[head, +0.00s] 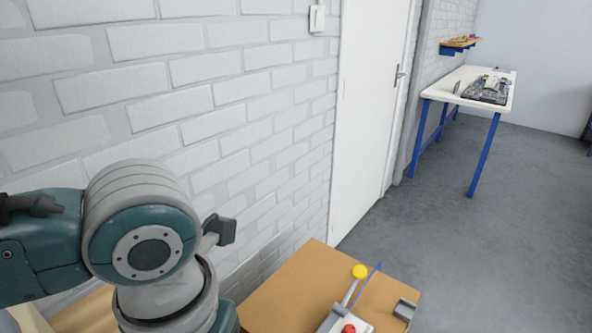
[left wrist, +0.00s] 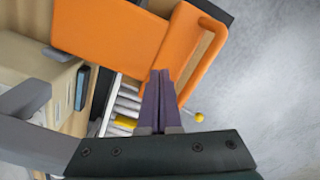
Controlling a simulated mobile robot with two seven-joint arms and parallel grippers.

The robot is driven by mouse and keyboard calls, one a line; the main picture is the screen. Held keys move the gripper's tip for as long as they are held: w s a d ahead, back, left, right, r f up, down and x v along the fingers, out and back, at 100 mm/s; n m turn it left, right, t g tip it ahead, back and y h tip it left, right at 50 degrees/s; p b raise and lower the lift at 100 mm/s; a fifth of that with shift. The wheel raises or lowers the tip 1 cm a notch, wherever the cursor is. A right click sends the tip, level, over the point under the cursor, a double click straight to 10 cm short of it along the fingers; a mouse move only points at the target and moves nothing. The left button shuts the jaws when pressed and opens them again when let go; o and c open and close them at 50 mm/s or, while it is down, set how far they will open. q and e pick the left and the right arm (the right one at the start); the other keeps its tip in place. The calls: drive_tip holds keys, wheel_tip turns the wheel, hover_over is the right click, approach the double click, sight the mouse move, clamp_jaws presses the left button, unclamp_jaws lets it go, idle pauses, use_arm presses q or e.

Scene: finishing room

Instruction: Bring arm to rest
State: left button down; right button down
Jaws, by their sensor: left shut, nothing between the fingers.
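My left arm (head: 150,250) comes in from the left in the head view, bent in front of the brick wall; its gripper is out of that picture. In the left wrist view my left gripper (left wrist: 160,75) shows with its two dark fingers together and nothing between them. The fingertips overlap the lower edge of an orange panel (left wrist: 110,35) in the picture; I cannot tell whether they touch it. My right gripper is in neither view.
A brown worktop (head: 290,285) at the bottom of the head view carries a device with a yellow knob (head: 359,271) and red button (head: 349,329). A brick wall (head: 220,90) is close on the left. A white door (head: 370,100) and table (head: 450,84) stand beyond; grey floor is clear.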

use_arm(q)
drive_tip(key=shift+r+p, duration=0.35)
drive_tip(key=shift+r, duration=0.3)
